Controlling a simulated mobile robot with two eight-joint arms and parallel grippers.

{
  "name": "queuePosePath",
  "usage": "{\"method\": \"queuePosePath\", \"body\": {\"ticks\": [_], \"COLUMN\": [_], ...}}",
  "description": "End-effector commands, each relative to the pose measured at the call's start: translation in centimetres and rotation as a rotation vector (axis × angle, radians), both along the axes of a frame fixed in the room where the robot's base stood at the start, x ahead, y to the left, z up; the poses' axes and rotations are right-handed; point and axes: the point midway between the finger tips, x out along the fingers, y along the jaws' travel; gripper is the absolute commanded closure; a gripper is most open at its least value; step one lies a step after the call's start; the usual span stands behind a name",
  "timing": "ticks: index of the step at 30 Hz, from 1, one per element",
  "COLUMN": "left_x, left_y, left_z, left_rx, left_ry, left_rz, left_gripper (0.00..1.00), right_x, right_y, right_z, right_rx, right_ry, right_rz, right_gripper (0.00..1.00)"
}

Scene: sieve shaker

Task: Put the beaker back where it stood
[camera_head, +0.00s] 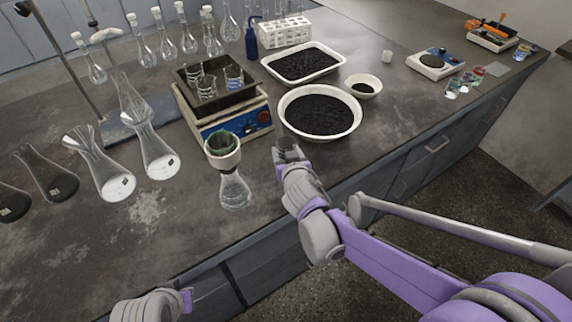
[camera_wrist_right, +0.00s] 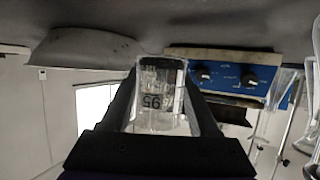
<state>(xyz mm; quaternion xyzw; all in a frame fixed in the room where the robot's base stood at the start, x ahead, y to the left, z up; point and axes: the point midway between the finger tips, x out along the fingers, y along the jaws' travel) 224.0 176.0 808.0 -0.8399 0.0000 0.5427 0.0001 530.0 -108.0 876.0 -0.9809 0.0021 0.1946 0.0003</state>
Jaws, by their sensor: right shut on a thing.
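My right gripper (camera_head: 288,151) is over the front part of the bench, in front of the wide white bowl. In the right wrist view the gripper (camera_wrist_right: 163,98) is shut on a clear glass beaker (camera_wrist_right: 160,82) with dark markings, one finger on each side. That view is upside down. In the head view the beaker is hardly visible at the fingertips. I cannot tell whether its base touches the bench. My left gripper's fingers are not in view; only a grey and purple part of my arm shows at the lower left.
Left of the gripper, a flask (camera_head: 235,191) carries a funnel (camera_head: 222,152). Behind stands the blue-fronted shaker (camera_head: 236,124) with glass beakers in its dark tray (camera_head: 187,79). The white bowl (camera_head: 321,137) of dark grains is close behind the gripper. Several flasks (camera_head: 112,181) stand left. Bare bench lies front left.

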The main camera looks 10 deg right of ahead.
Motion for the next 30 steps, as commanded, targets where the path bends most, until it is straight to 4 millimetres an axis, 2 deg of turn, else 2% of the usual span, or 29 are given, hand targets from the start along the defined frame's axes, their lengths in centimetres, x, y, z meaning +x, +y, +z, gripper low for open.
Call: {"method": "queuePosePath", "body": {"ticks": [5,11,22,23,27,30], "left_x": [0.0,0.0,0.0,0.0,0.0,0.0], "left_y": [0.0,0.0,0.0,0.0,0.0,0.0], "left_z": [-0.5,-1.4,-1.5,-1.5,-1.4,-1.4], "left_rx": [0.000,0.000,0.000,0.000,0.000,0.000], "left_ry": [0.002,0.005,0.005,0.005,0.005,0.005], "left_rz": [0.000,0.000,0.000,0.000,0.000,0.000], "left_gripper": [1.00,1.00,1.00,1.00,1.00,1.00], "right_x": [0.0,0.0,0.0,0.0,0.0,0.0], "right_y": [0.0,0.0,0.0,0.0,0.0,0.0], "right_z": [-1.5,-4.2,-4.6,-4.5,-4.5,-4.5], "right_rx": [0.000,0.000,0.000,0.000,0.000,0.000], "right_ry": [0.000,0.000,0.000,0.000,0.000,0.000], "right_rz": [0.000,0.000,0.000,0.000,0.000,0.000], "right_gripper": [0.99,0.99,0.99,0.33,0.09,0.09]}}
